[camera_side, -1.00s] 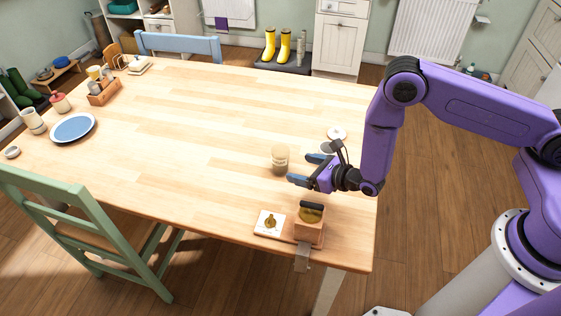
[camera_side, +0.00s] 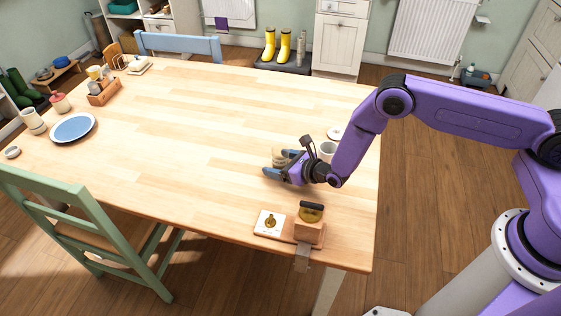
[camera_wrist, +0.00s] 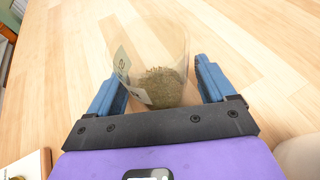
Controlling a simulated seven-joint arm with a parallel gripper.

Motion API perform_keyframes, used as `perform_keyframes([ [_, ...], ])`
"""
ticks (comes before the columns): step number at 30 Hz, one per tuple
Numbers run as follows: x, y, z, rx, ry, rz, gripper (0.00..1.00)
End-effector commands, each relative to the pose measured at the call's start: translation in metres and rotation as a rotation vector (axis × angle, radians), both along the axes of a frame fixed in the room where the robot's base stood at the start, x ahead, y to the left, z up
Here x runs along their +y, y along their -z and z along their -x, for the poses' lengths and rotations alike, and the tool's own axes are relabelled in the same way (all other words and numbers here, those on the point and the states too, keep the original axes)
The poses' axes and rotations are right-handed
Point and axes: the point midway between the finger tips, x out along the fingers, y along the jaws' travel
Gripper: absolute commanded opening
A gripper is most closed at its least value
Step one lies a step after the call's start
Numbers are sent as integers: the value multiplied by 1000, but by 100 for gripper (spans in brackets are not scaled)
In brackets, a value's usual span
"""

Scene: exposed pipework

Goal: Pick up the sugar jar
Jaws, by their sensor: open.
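A clear glass jar (camera_wrist: 160,65) with a pale label and brownish-green grains in its bottom stands between my fingers in the wrist view. I cannot read its label or tell whether the grains are sugar. In the side view this jar (camera_side: 279,158) is partly hidden by my gripper (camera_side: 273,163). My gripper is open, with one blue finger on each side of the jar. In the wrist view my gripper (camera_wrist: 160,82) shows a gap to the jar on the right; contact on the left is unclear.
A white mug (camera_side: 327,150) and a white round thing (camera_side: 335,133) stand close behind my gripper. A wooden block with a brass piece (camera_side: 310,226) sits at the near edge. A blue plate (camera_side: 73,128) lies far left. The table's middle is clear.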

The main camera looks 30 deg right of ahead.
Motion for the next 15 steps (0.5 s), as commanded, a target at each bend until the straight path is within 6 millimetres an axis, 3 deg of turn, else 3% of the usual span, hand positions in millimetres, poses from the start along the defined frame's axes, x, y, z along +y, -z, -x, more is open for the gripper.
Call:
perform_keyframes([
  [13,4,4,-9,1,-1,0,83],
  [15,4,4,-9,1,-1,0,60],
])
